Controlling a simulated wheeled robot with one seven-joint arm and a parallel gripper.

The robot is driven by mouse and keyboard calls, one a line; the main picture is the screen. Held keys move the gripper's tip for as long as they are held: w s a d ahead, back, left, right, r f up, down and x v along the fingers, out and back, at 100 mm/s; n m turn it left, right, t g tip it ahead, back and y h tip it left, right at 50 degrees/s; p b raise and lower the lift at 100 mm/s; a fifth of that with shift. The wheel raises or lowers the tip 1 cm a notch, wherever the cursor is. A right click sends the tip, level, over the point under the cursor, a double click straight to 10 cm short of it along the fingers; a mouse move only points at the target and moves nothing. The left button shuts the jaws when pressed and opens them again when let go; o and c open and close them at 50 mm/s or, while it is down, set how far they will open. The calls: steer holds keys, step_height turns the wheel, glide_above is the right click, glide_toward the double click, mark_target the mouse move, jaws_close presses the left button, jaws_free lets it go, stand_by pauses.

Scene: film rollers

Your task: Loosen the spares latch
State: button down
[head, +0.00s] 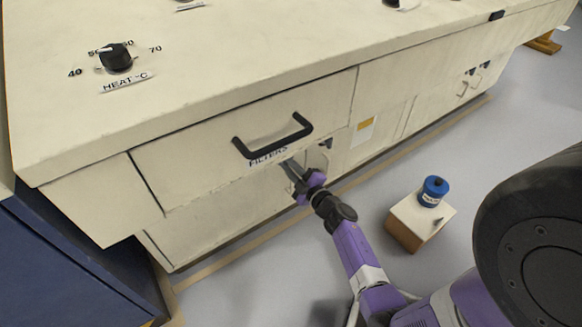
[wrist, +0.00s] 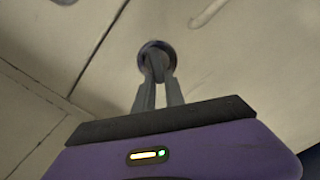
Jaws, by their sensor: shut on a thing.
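The latch (wrist: 150,44) shows in the wrist view as a small dark round fitting on the pale cabinet front. My gripper (wrist: 156,80) has its two grey fingers closed together on the middle of this fitting. The fingertips hide part of the latch, so I cannot tell how far it is turned. In the head view my gripper (head: 290,168) reaches the cabinet front just below and right of the FILTERS drawer handle (head: 272,138). The latch itself is mostly hidden there, and I cannot read a spares label.
The FILTERS drawer (head: 200,155) is above my gripper and looks shut. A blue canister (head: 435,186) stands on a small box (head: 407,230) on the floor to the right of my arm. A heat knob (head: 115,57) sits on the cabinet top. Open floor lies in front.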

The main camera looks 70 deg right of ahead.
steer(key=n+b, duration=0.1)
steer(key=n, duration=0.1)
steer(key=f+n+b, duration=0.1)
steer(key=n, duration=0.2)
steer(key=shift+w+a, duration=0.1)
steer(key=shift+a, duration=0.1)
steer(key=shift+n, duration=0.3)
steer(key=c, duration=1.4)
jaws_free()
steer(key=p+v, duration=0.1)
steer(key=v, duration=0.6)
steer(key=shift+s+p, duration=0.35)
steer(key=shift+s, duration=0.05)
steer(key=shift+a, duration=0.15)
